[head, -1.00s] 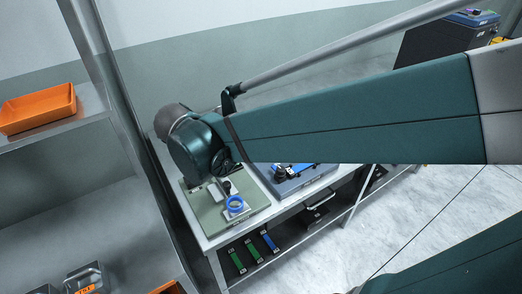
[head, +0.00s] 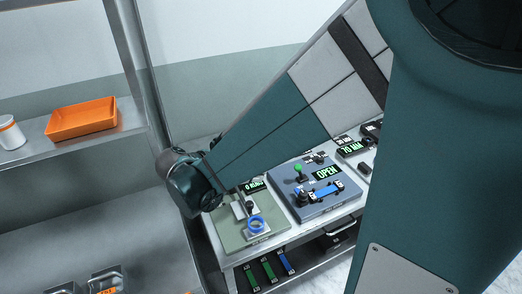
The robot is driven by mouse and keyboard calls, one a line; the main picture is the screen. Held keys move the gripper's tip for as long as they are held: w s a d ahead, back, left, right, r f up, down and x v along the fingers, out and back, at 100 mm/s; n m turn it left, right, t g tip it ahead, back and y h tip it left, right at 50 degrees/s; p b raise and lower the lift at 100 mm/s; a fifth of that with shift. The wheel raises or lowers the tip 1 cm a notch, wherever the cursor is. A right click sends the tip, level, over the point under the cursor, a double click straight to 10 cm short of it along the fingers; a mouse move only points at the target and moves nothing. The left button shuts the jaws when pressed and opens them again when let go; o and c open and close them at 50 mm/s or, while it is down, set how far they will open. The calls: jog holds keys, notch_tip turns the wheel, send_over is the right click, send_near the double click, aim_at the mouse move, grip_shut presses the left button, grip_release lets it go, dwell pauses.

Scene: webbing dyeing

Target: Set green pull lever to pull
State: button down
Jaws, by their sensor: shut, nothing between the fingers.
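The green pull lever (head: 299,168) has a round green knob on a dark base. It stands upright at the back of a blue-grey panel (head: 318,212), beside a display reading OPEN (head: 327,172). My gripper (head: 215,197) is at the dark end of my arm, over the left edge of the neighbouring green-grey panel (head: 232,243). It is shut and empty, small and partly hidden by my wrist. It is well to the left of the lever and apart from it.
A blue ring (head: 257,225) and black knob (head: 250,207) are on the green-grey panel. A blue strip (head: 326,191) lies in front of the lever. A shelf with an orange tray (head: 82,118) stands left. My arm covers the right side.

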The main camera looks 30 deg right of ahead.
notch_tip(320, 180, down, 3)
jog(key=shift+f, duration=0.1)
jog(key=shift+d, duration=0.1)
dwell(0.5)
jog(key=b+x, duration=0.2)
jog(key=x, duration=0.7)
jog(key=shift+d+f, duration=0.25)
jog(key=shift+d, duration=0.05)
jog(key=shift+w+d+r+b, duration=0.15)
jog(key=shift+d, duration=0.5)
jog(key=shift+w+d+r+b, duration=0.1)
jog(key=shift+w+d, duration=0.05)
jog(key=shift+d, duration=0.5)
jog(key=shift+w+d+r+b, duration=0.15)
jog(key=shift+d, duration=0.5)
